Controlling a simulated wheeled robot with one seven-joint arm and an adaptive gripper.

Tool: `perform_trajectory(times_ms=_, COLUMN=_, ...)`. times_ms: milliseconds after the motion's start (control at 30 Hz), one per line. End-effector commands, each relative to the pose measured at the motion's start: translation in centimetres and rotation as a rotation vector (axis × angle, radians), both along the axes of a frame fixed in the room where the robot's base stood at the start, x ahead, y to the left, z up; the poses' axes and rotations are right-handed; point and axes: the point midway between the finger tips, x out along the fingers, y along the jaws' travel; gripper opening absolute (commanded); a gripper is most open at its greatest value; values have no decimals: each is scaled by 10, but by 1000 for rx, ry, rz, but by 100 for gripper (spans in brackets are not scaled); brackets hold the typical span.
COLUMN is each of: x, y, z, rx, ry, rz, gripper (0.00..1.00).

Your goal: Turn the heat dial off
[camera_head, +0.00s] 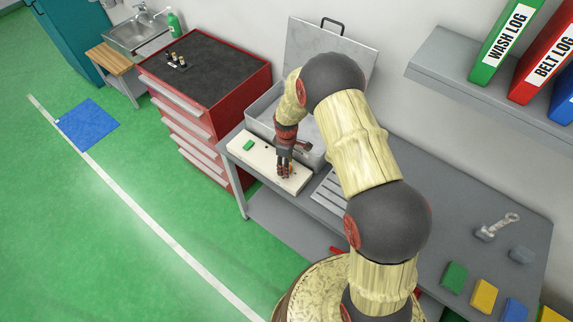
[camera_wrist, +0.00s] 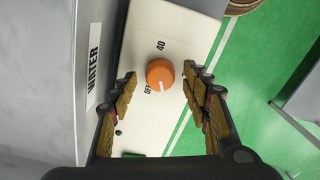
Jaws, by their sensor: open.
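The heat dial (camera_wrist: 160,74) is a round orange knob on a cream panel (camera_wrist: 146,25). A short white mark shows on the dial near its lower edge in the wrist view. The panel bears "40" above the dial and a partly readable "OF" at its lower left. My gripper (camera_wrist: 159,78) is open, with one finger left and one right of the dial, and a gap shows on both sides. In the head view, my gripper (camera_head: 285,171) points down over the right end of the panel (camera_head: 264,168) and largely hides the dial.
A metal tank (camera_head: 262,112) with a raised lid stands behind the panel; its "WATER" label (camera_wrist: 93,80) is close on the left. A green part (camera_head: 248,145) sits on the panel's left end. A red drawer cabinet (camera_head: 235,102) stands at left, and a slotted plate (camera_head: 330,194) at right.

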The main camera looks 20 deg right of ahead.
Motion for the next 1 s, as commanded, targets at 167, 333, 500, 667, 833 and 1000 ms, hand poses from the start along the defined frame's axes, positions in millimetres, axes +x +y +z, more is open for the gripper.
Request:
perform_trajectory(times_ms=167, x=0, y=0, z=-3, rx=0, ry=-1, rz=0, gripper=47)
perform_trajectory(times_ms=333, x=0, y=0, z=-3, rx=0, ry=-1, rz=0, gripper=46)
perform_trajectory(times_ms=500, x=0, y=0, z=-3, rx=-1, ry=-1, rz=-1, gripper=36)
perform_trajectory(times_ms=667, x=0, y=0, z=-3, rx=0, ry=0, rz=-1, gripper=27)
perform_trajectory(times_ms=833, x=0, y=0, z=-3, rx=0, ry=0, rz=-1, gripper=17)
perform_trajectory(times_ms=1000, x=0, y=0, z=-3, rx=0, ry=0, rz=-1, gripper=8)
